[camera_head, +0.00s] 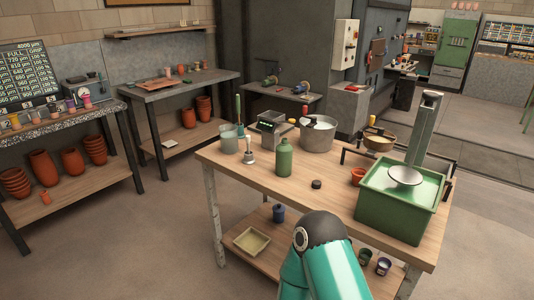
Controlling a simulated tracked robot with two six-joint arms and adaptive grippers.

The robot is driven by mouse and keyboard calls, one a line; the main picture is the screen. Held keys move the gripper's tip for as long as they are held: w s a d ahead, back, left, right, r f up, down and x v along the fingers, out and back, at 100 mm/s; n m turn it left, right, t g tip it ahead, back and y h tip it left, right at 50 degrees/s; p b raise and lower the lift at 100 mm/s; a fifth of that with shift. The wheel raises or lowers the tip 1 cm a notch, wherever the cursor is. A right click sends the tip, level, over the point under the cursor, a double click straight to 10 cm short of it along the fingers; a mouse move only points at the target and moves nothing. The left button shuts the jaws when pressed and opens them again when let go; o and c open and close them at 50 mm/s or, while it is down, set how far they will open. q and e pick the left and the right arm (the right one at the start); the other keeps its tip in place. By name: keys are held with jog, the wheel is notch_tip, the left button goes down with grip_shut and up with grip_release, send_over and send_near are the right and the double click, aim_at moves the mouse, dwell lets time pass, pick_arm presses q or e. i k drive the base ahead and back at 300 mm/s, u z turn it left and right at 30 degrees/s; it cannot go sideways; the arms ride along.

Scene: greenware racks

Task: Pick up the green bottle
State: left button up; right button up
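The green bottle (284,160) stands upright on the wooden table (327,205), near its middle-left part. It has a narrow neck and a cap-like top. A teal arm of mine with a dark joint reaches in from the bottom middle, in front of the table's near edge. No gripper fingers show in this view, so neither gripper can be placed relative to the bottle. Nothing covers the bottle.
Close around the bottle are a metal pot (317,137), a scale (272,129), a plunger-like tool (249,150) and a grey-green cup (229,139). A small black puck (316,184) lies to its right. A green basin (392,211) fills the right end.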

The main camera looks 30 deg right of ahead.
aim_at(284, 151)
jog(key=u, duration=0.05)
jog(key=i, duration=1.55)
jog(key=z, duration=1.75)
jog(key=k, duration=0.8)
jog(key=z, duration=0.25)
jog(key=i, duration=0.85)
jog(key=u, duration=0.1)
